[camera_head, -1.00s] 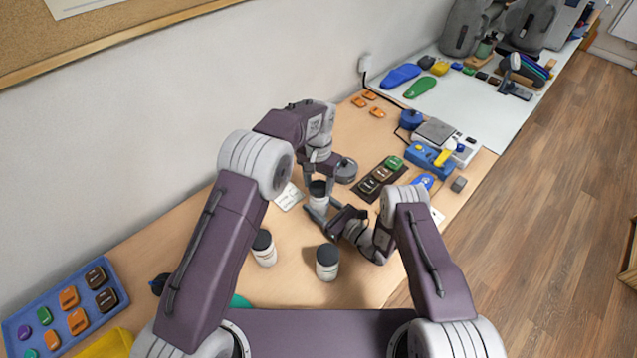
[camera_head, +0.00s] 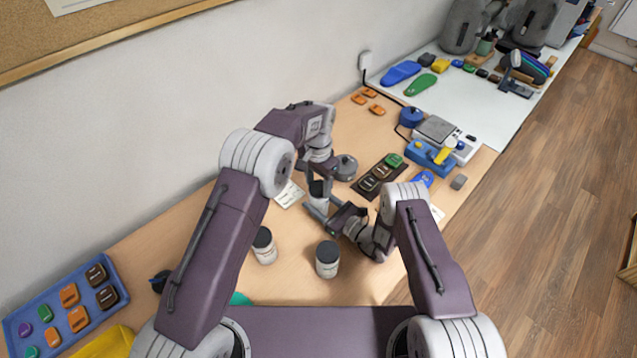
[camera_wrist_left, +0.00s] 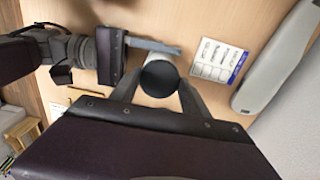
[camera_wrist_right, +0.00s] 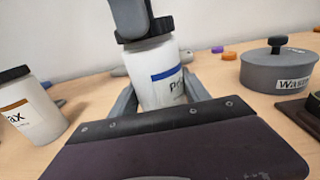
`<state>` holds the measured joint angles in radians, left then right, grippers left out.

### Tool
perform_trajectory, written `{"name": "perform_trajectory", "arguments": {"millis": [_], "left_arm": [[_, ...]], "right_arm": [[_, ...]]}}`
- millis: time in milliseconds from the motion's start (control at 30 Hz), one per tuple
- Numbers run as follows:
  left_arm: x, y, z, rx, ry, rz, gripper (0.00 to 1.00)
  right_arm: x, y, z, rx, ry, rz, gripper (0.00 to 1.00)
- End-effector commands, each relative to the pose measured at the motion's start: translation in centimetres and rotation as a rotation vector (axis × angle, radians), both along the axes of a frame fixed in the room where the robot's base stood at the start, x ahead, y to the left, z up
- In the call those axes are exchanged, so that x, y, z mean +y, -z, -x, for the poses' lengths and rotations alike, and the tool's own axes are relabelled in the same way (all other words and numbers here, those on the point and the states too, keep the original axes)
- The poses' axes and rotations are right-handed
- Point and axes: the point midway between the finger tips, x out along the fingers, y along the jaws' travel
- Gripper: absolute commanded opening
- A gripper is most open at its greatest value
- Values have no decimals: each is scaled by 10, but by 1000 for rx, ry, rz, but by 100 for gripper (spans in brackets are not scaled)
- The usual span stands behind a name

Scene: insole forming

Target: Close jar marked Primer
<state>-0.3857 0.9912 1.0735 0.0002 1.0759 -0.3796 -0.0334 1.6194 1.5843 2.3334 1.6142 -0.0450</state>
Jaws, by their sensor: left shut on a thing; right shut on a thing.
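The Primer jar (camera_wrist_right: 162,84) is white with a blue band and black lettering, partly hidden. It stands upright in the right wrist view, and my right gripper (camera_wrist_right: 165,98) is shut on its body. The dark lid (camera_wrist_left: 159,78) sits at the top of the jar, and my left gripper (camera_wrist_left: 158,88) is shut on it from above. Whether the lid is fully seated cannot be told. In the head view the jar (camera_head: 318,201) is between my left gripper (camera_head: 318,187) and my right gripper (camera_head: 321,212).
Two other white jars with dark lids stand nearer, one at the left (camera_head: 264,246) and one at the right (camera_head: 327,260). A grey lidded pot (camera_head: 345,167) is just behind. A white card (camera_head: 289,195) lies beside the jar. A blue tray (camera_head: 65,308) is far left.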

Motion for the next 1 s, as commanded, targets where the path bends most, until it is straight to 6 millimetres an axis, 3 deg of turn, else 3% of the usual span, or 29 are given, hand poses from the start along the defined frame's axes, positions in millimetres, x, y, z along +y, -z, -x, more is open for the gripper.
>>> {"name": "perform_trajectory", "arguments": {"millis": [600,800,1000], "left_arm": [[-1,1,-4,0,2061,1,10],[-2,1,-4,-1,2478,1,10],[-2,1,-4,-1,2573,1,10]], "right_arm": [[0,0,0,1,0,1,0],[0,0,0,1,0,1,0],[0,0,0,1,0,1,0]]}}
